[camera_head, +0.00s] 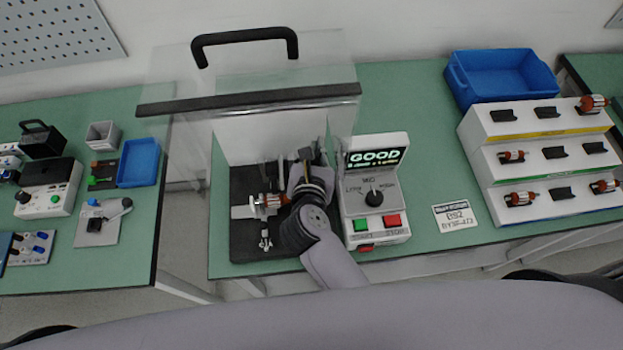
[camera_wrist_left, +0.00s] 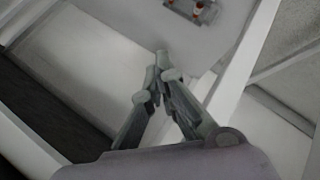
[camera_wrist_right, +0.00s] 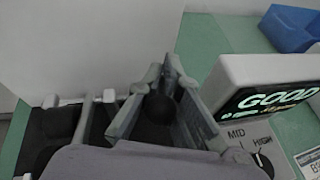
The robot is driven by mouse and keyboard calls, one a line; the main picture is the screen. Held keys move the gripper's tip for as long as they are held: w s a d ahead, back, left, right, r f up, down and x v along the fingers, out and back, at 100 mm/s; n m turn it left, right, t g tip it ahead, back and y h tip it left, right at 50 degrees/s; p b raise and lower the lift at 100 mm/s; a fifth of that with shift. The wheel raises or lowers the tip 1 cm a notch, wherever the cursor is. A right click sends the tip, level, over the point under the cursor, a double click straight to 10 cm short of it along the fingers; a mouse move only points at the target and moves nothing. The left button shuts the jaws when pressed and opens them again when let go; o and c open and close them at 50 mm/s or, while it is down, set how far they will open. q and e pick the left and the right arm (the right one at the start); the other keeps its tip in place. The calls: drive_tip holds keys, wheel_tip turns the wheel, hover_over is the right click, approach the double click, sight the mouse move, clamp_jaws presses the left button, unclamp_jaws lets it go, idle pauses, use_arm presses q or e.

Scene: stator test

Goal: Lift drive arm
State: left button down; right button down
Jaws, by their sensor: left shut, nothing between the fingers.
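The drive arm shows as a dark upright piece (camera_head: 306,154) at the back right of the test fixture's black base (camera_head: 245,188). In the right wrist view a round black knob (camera_wrist_right: 160,108) sits between my right gripper's fingers. My right gripper (camera_wrist_right: 163,72) is over the fixture, its fingertips slightly apart; whether the fingers press on the knob is unclear. It also shows in the head view (camera_head: 307,165), partly hiding the drive arm. A copper-wound rotor (camera_head: 268,201) lies in the fixture to its left. My left gripper (camera_wrist_left: 162,62) is shut and empty, away from the fixture.
A clear cover with a black handle (camera_head: 245,36) is raised over the fixture. The control box (camera_head: 374,200) right beside it reads GOOD. A white stepped rack (camera_head: 540,150) with several rotors and a blue bin (camera_head: 500,75) stand at right. The table between is mostly free.

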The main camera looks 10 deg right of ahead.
drive_tip(key=shift+w+a+r, duration=0.15)
drive_tip(key=shift+r, duration=0.2)
use_arm(q)
drive_tip(key=d+r+n+t+h, duration=0.3)
drive_tip(key=d+r+n+h, duration=0.3)
drive_tip(key=r, duration=0.5)
drive_tip(key=d+r+n+t+h, duration=0.3)
drive_tip(key=d+r+n, duration=0.3)
drive_tip(key=d+r, duration=0.4)
drive_tip(key=w+a+r+n+t+y, duration=0.1)
drive_tip(key=w+r+n+t+y, duration=0.1)
drive_tip(key=w+r+n+y, duration=0.1)
drive_tip(key=w+a+r+n+t+y, duration=0.1)
drive_tip(key=w+r+n+t+y, duration=0.1)
drive_tip(key=n, duration=0.5)
drive_tip(key=w+a+r+n+t+y, duration=0.1)
drive_tip(key=w+r+n+t+y, duration=0.1)
drive_tip(key=w+r+n+y, duration=0.3)
wheel_tip(320, 180, up, 3)
drive_tip(key=shift+r+t+y, duration=0.1)
drive_tip(key=shift+t+y, duration=0.3)
drive_tip(key=shift+y, duration=0.3)
drive_tip(key=shift+w+a+r+n+y, duration=0.2)
drive_tip(key=shift+w+r+n+y, duration=0.15)
drive_tip(key=shift+w+n, duration=0.2)
drive_tip(key=x, duration=0.9)
drive_tip(key=shift+w+f, duration=0.1)
drive_tip(key=shift+w, duration=0.2)
